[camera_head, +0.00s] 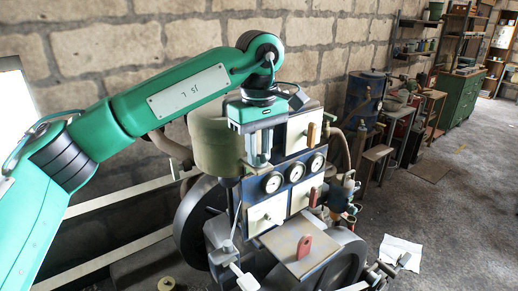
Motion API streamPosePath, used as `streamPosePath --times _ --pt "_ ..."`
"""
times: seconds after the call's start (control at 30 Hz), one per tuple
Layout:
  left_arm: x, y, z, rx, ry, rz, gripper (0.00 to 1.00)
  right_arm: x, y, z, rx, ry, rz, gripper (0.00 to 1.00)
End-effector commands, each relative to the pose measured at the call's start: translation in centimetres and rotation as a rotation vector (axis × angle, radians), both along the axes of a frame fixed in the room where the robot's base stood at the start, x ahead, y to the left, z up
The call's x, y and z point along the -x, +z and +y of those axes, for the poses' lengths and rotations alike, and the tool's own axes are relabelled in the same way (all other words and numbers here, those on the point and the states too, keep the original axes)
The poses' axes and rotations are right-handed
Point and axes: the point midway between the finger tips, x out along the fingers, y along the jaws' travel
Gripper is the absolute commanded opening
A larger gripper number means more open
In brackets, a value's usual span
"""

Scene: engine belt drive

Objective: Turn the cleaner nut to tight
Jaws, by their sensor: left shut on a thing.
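My left gripper (258,162) points down beside an olive-green drum (216,150) on the engine, at its right side and in front of the dials panel. Its fingers are closed around a small part, which I take to be the cleaner nut; the fingers hide it almost wholly. I cannot tell how far the nut is turned. My right gripper is not in view.
The engine has a blue panel with dials (296,173), cream boxes, red and orange handles (304,247) and a large dark wheel (196,222). A white sheet (400,254) lies on the floor at right. A stone wall stands behind; open floor lies at right.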

Motion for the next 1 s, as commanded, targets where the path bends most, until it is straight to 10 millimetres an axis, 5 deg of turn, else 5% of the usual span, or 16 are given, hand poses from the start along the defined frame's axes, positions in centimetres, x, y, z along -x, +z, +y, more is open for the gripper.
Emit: streamPosePath --times 0.13,0.17,0.2,0.57,1.0 --pt "0.0 0.2 0.0 0.001 0.001 -0.003 0.00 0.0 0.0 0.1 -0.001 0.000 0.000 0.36" --pt "0.0 0.2 0.0 0.002 0.001 -0.003 0.27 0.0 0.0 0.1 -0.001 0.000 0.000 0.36" --pt "0.0 0.1 0.0 0.002 0.001 -0.003 0.30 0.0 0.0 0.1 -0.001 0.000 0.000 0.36" --pt "0.0 0.7 0.0 0.000 0.002 -0.003 0.30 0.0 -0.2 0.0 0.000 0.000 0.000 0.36" --pt "0.0 9.2 0.0 0.000 0.004 -0.006 0.30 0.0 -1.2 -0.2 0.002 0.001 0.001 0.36"
